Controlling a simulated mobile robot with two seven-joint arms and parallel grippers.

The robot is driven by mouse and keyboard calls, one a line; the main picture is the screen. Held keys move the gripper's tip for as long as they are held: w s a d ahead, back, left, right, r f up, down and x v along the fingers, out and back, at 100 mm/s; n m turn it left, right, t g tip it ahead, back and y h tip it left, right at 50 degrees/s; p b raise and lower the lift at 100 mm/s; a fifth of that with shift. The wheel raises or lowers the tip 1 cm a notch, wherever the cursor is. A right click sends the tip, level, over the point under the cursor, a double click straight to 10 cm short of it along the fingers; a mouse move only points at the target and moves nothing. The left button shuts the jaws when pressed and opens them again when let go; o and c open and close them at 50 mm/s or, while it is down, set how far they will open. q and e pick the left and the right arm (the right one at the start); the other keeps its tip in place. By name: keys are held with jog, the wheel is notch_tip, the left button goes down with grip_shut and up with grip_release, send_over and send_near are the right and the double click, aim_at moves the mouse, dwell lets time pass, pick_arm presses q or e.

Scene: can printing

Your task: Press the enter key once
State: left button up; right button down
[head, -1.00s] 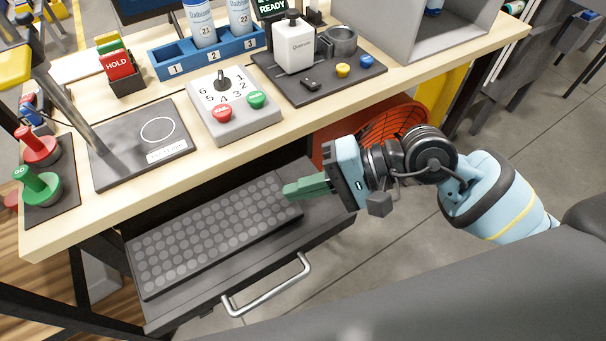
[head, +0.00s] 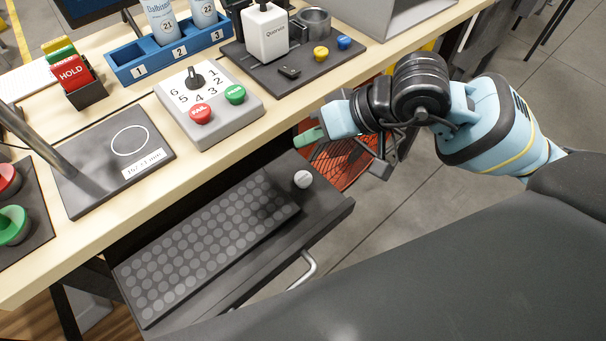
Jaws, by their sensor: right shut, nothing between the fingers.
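A dark grey keyboard (head: 205,245) with rows of round grey keys lies in the pulled-out drawer under the bench. No key labels can be read, so I cannot tell which key is enter. My right gripper (head: 300,139) is shut, with green fingertips and nothing between them. It is in the air beyond the keyboard's right end, near the bench's front edge, clear of the keys. My left gripper is not in view.
A pale round object (head: 303,179) sits in the drawer (head: 325,200) right of the keyboard. The drawer has a metal handle (head: 305,268). The bench (head: 225,155) holds a dial box (head: 210,105) with red and green buttons. A red basket (head: 345,160) stands below.

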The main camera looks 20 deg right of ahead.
aim_at(309, 179)
notch_tip(309, 179, down, 8)
jog(key=b, duration=0.4)
jog(key=shift+b, duration=0.3)
jog(key=shift+f+b, duration=0.4)
jog(key=shift+b, duration=0.05)
dwell(1.3)
jog(key=shift+f+b, duration=0.4)
jog(key=shift+b, duration=0.2)
